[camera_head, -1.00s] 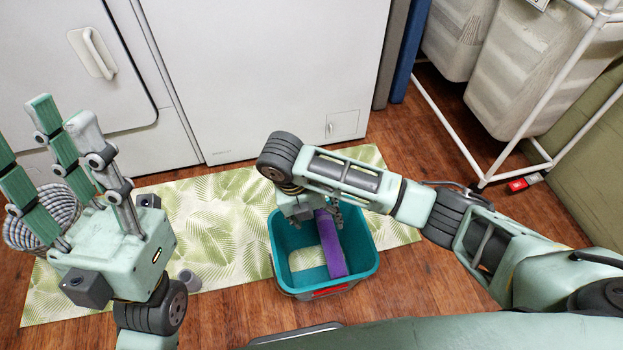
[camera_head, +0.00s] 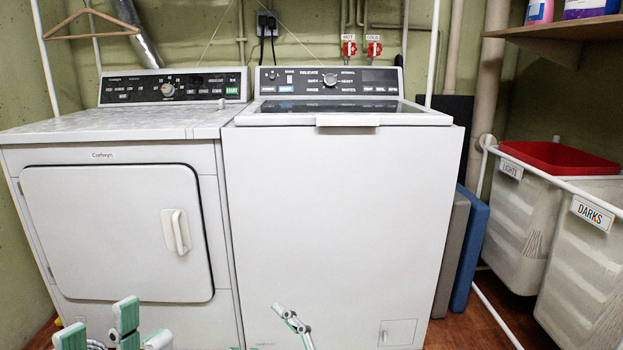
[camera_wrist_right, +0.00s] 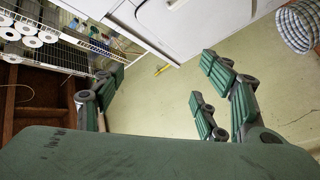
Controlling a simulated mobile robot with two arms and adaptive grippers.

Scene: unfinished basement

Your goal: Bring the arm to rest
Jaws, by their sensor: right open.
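My left gripper (camera_head: 114,335) shows only by its green-padded fingertips at the bottom left of the head view. The tips stand apart with nothing seen between them, in front of the dryer. The rest of that arm is below the frame. A single finger, seemingly of the right gripper (camera_head: 293,324), shows at the bottom middle of the head view, in front of the washer. Its arm is out of frame there.
A white dryer (camera_head: 105,215) and a white washer (camera_head: 335,220) stand side by side. Hampers (camera_head: 590,265) with a red tub (camera_head: 560,158) on top stand at right. The right wrist view shows a woven basket (camera_wrist_right: 296,25) and a wire shelf with paper rolls (camera_wrist_right: 30,40).

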